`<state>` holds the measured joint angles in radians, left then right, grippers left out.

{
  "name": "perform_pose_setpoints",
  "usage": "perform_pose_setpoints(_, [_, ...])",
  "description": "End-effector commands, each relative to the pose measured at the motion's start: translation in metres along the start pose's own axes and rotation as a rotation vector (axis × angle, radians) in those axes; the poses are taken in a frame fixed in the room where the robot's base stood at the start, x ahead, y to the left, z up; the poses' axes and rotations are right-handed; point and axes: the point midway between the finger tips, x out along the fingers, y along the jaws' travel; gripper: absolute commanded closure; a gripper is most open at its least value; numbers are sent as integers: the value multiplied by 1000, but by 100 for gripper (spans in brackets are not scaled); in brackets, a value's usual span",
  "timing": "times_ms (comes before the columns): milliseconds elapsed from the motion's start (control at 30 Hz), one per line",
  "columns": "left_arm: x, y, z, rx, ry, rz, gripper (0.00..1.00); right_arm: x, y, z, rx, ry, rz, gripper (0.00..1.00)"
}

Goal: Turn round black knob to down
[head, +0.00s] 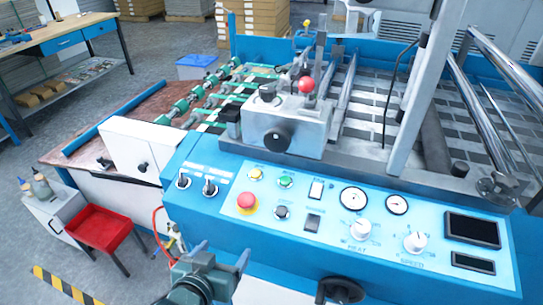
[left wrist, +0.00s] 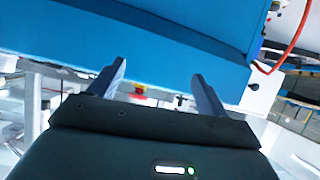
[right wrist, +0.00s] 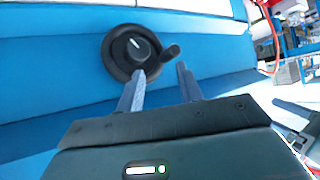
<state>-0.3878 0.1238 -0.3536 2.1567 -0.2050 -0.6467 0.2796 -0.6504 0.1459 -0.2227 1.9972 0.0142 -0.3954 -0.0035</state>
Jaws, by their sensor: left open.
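A round black handwheel (head: 340,290) sits low on the blue front of the machine, cut by the bottom edge of the head view. The right wrist view shows it whole, with a black hub knob (right wrist: 134,47) bearing a short white mark that points to the upper left, and a side handle. My right gripper (right wrist: 160,70) is open, its fingertips in front of the wheel's lower right; contact cannot be told. It is not seen in the head view. My left gripper (head: 221,254) is open and empty before the blue front; its fingers show in the left wrist view (left wrist: 158,76).
The control panel carries a red button (head: 246,202), white HEAT (head: 360,229) and SPEED (head: 415,242) dials and gauges. Another black knob (head: 277,139) is on the grey block. A red hose (head: 157,222) hangs near my left gripper; a red stool (head: 98,228) stands left.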

Motion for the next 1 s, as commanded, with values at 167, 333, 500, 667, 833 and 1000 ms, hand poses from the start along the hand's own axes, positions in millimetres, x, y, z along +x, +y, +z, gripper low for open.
perform_pose_setpoints(167, [2,29,-97,-64,242,27,23,4,-3,-1,-13,35,-16,64])
perform_pose_setpoints(333, [-4,59,-148,-87,421,112,23,2,-9,1,-10,34,-27,64])
perform_pose_setpoints(500, [6,66,-162,-91,448,128,23,-1,-9,0,-9,30,-27,64])
perform_pose_setpoints(667, [34,69,-176,-90,446,127,23,-4,-7,-2,-6,25,-21,64])
perform_pose_setpoints(833, [67,73,-192,-89,445,126,23,-4,-2,-1,-3,13,-8,64])
perform_pose_setpoints(1000, [93,75,-202,-89,443,126,23,-3,1,-2,1,10,1,64])
